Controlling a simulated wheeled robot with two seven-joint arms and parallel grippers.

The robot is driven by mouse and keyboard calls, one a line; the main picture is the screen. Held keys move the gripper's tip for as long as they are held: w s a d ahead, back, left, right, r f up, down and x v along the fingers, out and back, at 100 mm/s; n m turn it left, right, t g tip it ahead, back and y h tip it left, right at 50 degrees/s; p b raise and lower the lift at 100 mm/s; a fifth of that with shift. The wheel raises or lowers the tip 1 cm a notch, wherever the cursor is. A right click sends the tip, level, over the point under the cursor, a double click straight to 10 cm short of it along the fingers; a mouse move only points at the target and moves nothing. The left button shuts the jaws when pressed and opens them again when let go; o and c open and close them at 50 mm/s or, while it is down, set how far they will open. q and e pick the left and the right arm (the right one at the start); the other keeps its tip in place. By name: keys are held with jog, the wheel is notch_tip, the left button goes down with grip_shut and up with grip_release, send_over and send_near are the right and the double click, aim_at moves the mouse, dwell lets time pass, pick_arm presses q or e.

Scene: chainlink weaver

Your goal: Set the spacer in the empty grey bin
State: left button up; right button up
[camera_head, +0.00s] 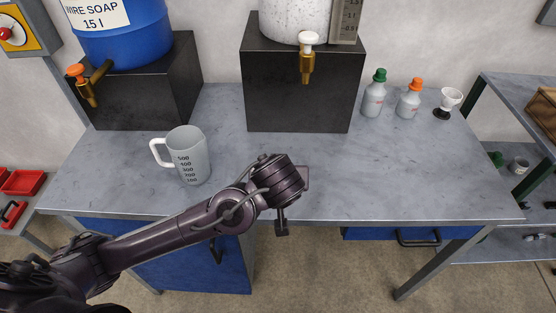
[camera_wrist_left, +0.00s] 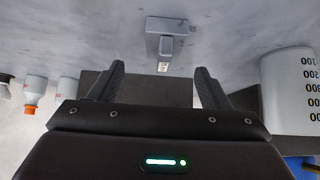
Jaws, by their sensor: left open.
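I do not recognise the spacer or the empty grey bin for certain in either view. In the left wrist view, a small grey piece (camera_wrist_left: 166,27) with a darker block and a pale end lies on the worktop beyond my fingertips; I cannot tell what it is. It does not show in the head view, where my arm may hide it. My left gripper (camera_wrist_left: 160,72) is open, with nothing between its fingers. In the head view it (camera_head: 303,178) is over the middle of the worktop, its fingers hard to make out. My right gripper is out of view.
A measuring jug (camera_head: 190,154) stands left of my gripper. Black blocks (camera_head: 296,98) carry a blue soap drum (camera_head: 125,38) and a white container (camera_head: 288,20). Bottles (camera_head: 373,98) stand back right. The worktop's right part (camera_head: 410,165) is clear. Red bins (camera_head: 22,182) sit far left.

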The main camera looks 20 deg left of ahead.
pick_arm(q)
jog(key=shift+w+a+f, duration=0.25)
jog(key=shift+w+f, duration=0.25)
jog(key=shift+w, duration=0.25)
jog(key=shift+p+x, duration=0.7)
jog(key=shift+x, duration=0.4)
jog(key=shift+w+a+f, duration=0.3)
jog(key=shift+w+f, duration=0.15)
jog(key=shift+w, duration=0.05)
jog(key=shift+w+a+f, duration=0.25)
jog(key=shift+w+f, duration=0.15)
jog(key=shift+w, duration=0.1)
jog(key=shift+w+f+p, duration=0.25)
jog(key=shift+f+p, duration=0.05)
jog(key=shift+f, duration=0.1)
jog(key=c, duration=1.2)
jog(key=shift+c, duration=0.8)
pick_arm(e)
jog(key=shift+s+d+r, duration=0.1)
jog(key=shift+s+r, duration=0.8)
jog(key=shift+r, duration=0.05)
